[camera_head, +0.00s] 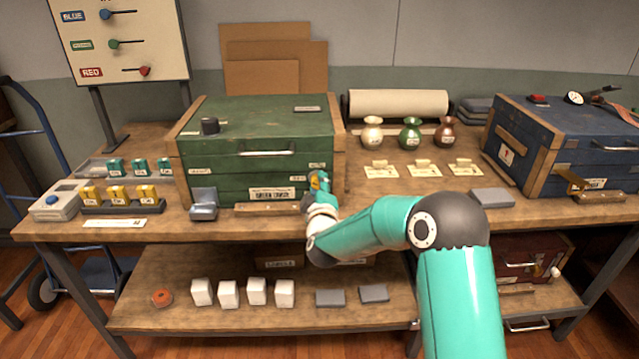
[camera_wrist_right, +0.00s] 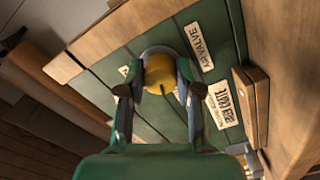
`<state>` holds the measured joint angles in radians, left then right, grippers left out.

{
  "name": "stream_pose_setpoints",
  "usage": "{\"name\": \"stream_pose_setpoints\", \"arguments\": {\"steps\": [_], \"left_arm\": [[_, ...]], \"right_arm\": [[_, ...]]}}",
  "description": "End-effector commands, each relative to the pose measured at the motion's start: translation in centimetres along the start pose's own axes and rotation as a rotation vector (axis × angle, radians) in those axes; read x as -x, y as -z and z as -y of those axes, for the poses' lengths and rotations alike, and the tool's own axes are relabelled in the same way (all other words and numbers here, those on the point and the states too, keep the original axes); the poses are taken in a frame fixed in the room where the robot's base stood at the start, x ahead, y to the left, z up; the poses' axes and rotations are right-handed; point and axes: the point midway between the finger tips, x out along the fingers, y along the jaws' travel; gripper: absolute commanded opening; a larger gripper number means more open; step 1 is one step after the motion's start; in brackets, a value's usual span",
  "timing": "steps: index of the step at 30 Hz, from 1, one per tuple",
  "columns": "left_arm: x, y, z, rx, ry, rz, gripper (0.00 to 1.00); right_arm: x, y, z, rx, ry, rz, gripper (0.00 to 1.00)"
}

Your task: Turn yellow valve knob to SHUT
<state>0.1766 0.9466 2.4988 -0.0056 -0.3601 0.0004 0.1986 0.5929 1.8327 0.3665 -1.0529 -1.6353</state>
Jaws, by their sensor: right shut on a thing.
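The yellow valve knob (camera_wrist_right: 160,72) is on the front of a green wooden chest (camera_head: 255,160), near its right end. An AIR VALVE label (camera_wrist_right: 202,47) is beside it in the wrist view. My right gripper (camera_wrist_right: 160,92) reaches the chest front and is shut on the knob, one finger on each side. In the head view the right gripper (camera_head: 321,190) covers most of the knob. Small labels by the knob are partly hidden, and I cannot read the knob's setting. My left gripper is not in view.
The chest stands on a wooden table (camera_head: 375,212). Three vases (camera_head: 410,133) stand to its right, with a blue chest (camera_head: 570,145) beyond. A grey device (camera_head: 57,201) and yellow and teal blocks are on the left. White blocks (camera_head: 256,291) sit on the lower shelf.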

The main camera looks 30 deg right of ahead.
Motion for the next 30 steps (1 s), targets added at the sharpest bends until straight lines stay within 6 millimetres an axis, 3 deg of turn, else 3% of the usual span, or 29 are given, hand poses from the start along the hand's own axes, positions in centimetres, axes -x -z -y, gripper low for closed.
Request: {"name": "stream_pose_setpoints", "arguments": {"steps": [12, 30], "left_arm": [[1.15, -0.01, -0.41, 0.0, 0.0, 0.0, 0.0], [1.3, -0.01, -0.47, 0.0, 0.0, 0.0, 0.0]], "right_arm": [[0.09, 0.16, 0.24, 0.275, 0.007, 0.002, 0.0], [0.12, 0.16, 0.52, 0.342, 0.011, 0.001, 0.0]]}}
